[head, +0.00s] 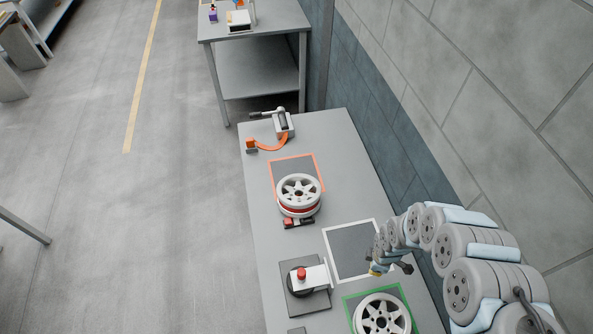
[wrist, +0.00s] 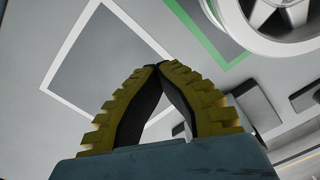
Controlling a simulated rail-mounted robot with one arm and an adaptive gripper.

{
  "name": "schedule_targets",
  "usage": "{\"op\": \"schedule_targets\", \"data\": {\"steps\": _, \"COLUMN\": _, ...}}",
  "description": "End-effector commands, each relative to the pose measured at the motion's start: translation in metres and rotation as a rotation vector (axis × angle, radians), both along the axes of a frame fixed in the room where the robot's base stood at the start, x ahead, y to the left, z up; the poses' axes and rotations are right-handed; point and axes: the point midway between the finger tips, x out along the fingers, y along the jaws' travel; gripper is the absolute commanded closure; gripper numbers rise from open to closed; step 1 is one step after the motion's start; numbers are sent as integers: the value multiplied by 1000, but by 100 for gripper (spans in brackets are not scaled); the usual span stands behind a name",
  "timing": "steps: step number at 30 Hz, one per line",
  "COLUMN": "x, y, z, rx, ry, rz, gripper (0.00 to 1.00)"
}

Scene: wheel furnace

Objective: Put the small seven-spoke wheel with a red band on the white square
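A silvery spoked wheel with a red band (head: 298,195) lies flat at the orange-outlined square; its spokes are too small to count surely. The white square (head: 331,256) is a white outline around a bare grey patch. It also shows in the wrist view (wrist: 62,62), with no wheel on it. My gripper (head: 376,272) is over the table near the white square's lower right corner, apart from both wheels. In the wrist view its yellow fingers with dark pads meet at the tips (wrist: 159,66), with nothing between them.
Another spoked wheel (head: 382,316) lies on the green square (head: 347,298), close to my gripper. A box with a red button (head: 302,274) stands left of the white square. An orange-and-grey clamp-like device (head: 284,123) is at the far end. A wall borders the table's right side.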

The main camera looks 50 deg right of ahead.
Motion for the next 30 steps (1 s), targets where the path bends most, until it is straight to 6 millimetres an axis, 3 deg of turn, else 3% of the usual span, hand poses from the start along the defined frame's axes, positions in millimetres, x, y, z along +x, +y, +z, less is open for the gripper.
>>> {"op": "schedule_targets", "data": {"steps": 30, "x": -22, "y": 2, "z": 1, "rx": 0, "ry": 1, "rz": -1, "gripper": 100}}
